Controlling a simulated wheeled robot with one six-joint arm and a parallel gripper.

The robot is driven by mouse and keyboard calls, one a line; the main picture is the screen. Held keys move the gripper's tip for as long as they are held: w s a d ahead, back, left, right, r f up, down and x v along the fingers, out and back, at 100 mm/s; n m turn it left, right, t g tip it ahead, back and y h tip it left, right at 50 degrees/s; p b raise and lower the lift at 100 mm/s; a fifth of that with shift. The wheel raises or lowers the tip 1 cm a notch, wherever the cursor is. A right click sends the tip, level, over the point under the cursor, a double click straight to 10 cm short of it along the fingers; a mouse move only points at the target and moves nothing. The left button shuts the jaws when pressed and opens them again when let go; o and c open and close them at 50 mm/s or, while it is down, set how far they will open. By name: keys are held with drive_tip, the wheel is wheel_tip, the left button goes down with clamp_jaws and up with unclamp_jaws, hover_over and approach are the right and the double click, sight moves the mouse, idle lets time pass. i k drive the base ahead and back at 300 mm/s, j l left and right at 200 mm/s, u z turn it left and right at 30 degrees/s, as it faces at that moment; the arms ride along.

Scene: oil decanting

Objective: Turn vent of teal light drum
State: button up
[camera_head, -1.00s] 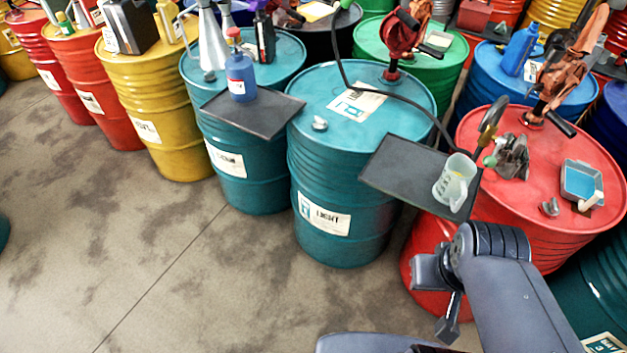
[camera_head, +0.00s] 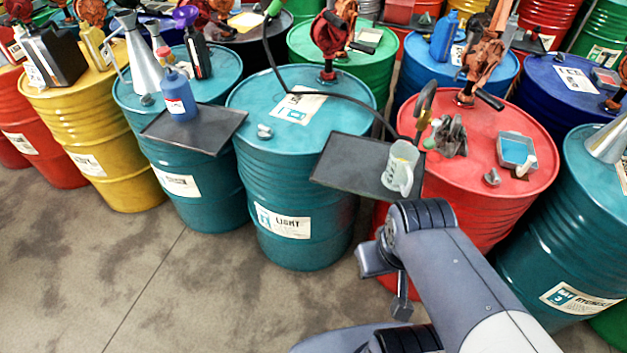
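The teal light drum (camera_head: 330,210) stands upright in the middle, with a white "LIGHT" label on its side. Its vent looks to be the small silver fitting (camera_head: 264,132) near the front left of its lid. A dark tray (camera_head: 340,172) sticks out at the drum's right front, with a translucent measuring jug (camera_head: 398,168) on its right end. My gripper (camera_head: 400,306) appears to be the small dark end of my folded arm, low in front of the red drum and well apart from the vent. Its fingers are not clear, and I see nothing held.
A second teal drum (camera_head: 205,190) stands left, with a dark tray (camera_head: 220,124) and blue bottle (camera_head: 178,95). A red drum (camera_head: 470,215) with a pump stands right. A black hose (camera_head: 335,97) crosses the light drum's lid. Bare floor (camera_head: 190,290) lies in front.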

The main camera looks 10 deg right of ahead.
sight(266, 132)
drive_tip(key=i+j+z, duration=0.1)
drive_tip(key=i+j, duration=0.2)
drive_tip(key=i, duration=0.2)
drive_tip(key=i+j+z, duration=0.15)
drive_tip(key=i+j, duration=0.2)
drive_tip(key=i, duration=0.1)
